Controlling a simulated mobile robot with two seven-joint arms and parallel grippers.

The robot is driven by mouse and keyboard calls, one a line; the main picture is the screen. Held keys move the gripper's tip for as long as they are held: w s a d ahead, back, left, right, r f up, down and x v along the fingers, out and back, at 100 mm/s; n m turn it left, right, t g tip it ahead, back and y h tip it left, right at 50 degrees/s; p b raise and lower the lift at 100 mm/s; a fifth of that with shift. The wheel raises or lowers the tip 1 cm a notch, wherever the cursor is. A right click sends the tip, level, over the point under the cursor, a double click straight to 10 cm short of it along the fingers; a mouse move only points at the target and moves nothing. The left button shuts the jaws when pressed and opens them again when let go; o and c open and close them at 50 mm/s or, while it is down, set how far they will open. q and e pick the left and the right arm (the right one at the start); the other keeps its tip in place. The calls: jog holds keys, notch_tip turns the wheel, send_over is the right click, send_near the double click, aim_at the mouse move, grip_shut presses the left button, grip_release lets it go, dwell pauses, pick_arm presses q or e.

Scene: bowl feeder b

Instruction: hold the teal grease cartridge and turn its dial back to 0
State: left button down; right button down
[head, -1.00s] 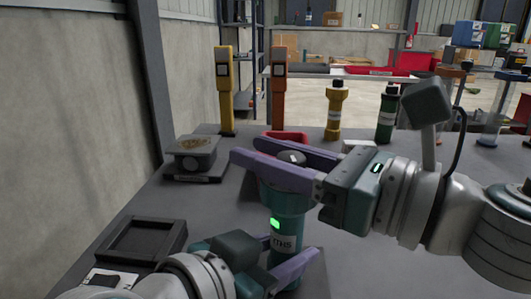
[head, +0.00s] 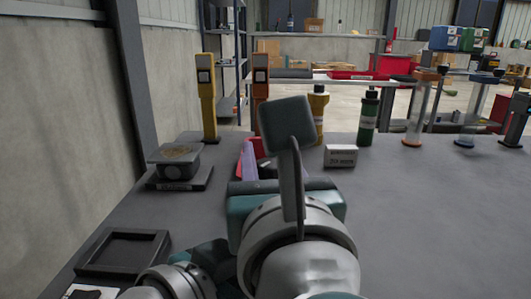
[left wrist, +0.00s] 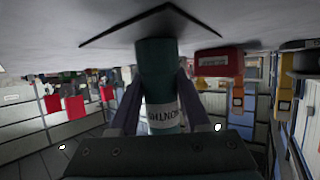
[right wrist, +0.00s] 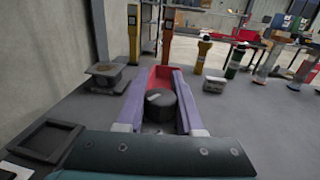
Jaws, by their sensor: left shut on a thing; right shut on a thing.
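The teal grease cartridge (left wrist: 155,62) stands between the fingers of my left gripper (left wrist: 158,88), which is shut on its body, in the left wrist view. A white label shows on it; that view looks inverted. In the right wrist view the dark round dial (right wrist: 160,104) on top, with a small pale mark, sits between the purple fingers of my right gripper (right wrist: 161,80), shut on it. I cannot read the dial's setting. In the head view my right arm hides the cartridge; only a bit of purple finger shows.
A red bin (right wrist: 160,72) lies just beyond the dial. A scale-like stand (head: 180,165) and a dark tray (head: 125,252) are at the left. A white box (head: 341,156), green bottle (head: 368,120) and yellow bottle (head: 319,110) stand behind.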

pick_arm(q)
jog(key=shift+s+f, duration=0.2)
jog(key=shift+f, duration=0.2)
pick_arm(e)
jog(key=shift+d+f+m+h, duration=0.15)
jog(key=shift+m+h, duration=0.25)
jog(key=shift+h, duration=0.25)
jog(key=shift+d+m+h, duration=0.15)
jog(key=shift+m+h, duration=0.25)
jog(key=shift+h, duration=0.25)
jog(key=shift+d, duration=0.1)
jog(key=c, duration=0.5)
grip_release()
jog(key=shift+s, duration=0.1)
jog(key=s, duration=1.1)
jog(key=shift+s, duration=0.3)
